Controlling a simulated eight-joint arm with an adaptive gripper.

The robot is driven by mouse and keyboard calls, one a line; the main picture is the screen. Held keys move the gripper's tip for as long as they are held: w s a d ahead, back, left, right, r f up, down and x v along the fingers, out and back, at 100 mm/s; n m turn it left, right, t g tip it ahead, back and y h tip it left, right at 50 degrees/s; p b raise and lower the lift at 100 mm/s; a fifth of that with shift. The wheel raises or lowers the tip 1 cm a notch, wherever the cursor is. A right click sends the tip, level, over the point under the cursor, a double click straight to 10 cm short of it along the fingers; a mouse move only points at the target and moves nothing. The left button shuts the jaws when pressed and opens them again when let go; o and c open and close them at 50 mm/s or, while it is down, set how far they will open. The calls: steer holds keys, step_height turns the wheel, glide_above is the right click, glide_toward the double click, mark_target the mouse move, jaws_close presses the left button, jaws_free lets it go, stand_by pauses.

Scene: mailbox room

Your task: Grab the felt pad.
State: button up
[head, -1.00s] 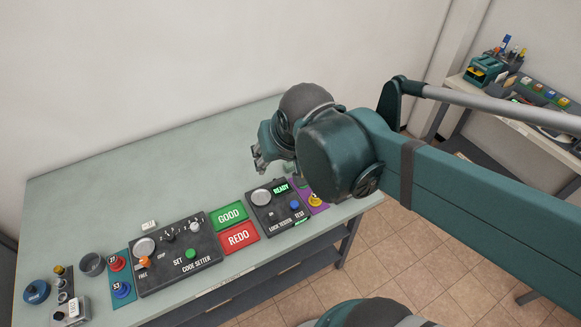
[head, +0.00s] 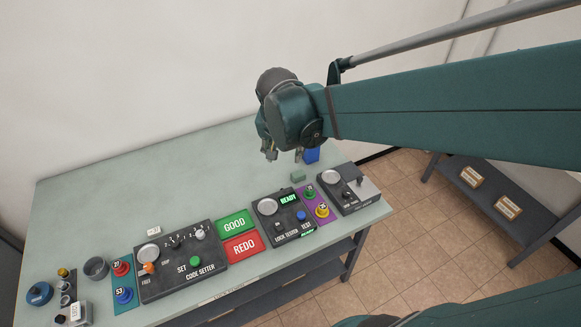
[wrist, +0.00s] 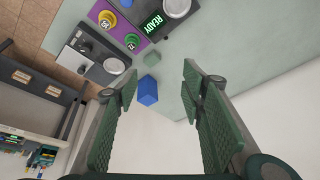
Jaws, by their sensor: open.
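A small flat grey-green block (head: 298,176), which looks like the felt pad, lies on the table behind the right-hand devices. It also shows in the wrist view (wrist: 152,57), beyond the fingertips. A blue block (head: 312,155) stands just behind it, partly hidden by my gripper in the head view; in the wrist view the blue block (wrist: 148,90) shows whole between the fingers. My gripper (head: 285,155) is open and empty above the table, pointing down near both blocks. Its two green ridged fingers (wrist: 157,75) are wide apart in the wrist view.
The lock tester (head: 285,217), a purple strip with knobs (head: 316,203) and a grey device (head: 348,188) stand in front of the blocks. The code setter (head: 180,260) and several small parts are to the left. The table's back left (head: 130,190) is clear.

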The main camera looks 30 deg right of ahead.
steer(key=w+d+f+m+g+h, duration=0.1)
steer(key=w+d+f+m+g, duration=0.1)
steer(key=w+d+f+m, duration=0.4)
steer(key=m+g+h+b, duration=0.1)
steer(key=m+g, duration=0.1)
steer(key=m, duration=0.2)
glide_toward(298, 173)
steer(key=shift+s+f, duration=0.35)
steer(key=shift+d, duration=0.1)
steer(key=shift+b+x, duration=0.35)
steer(key=shift+x, duration=0.95)
steer(key=shift+f, duration=0.15)
steer(key=shift+b+x, duration=0.55)
steer(key=shift+x, duration=1.95)
steer(key=shift+w, duration=0.2)
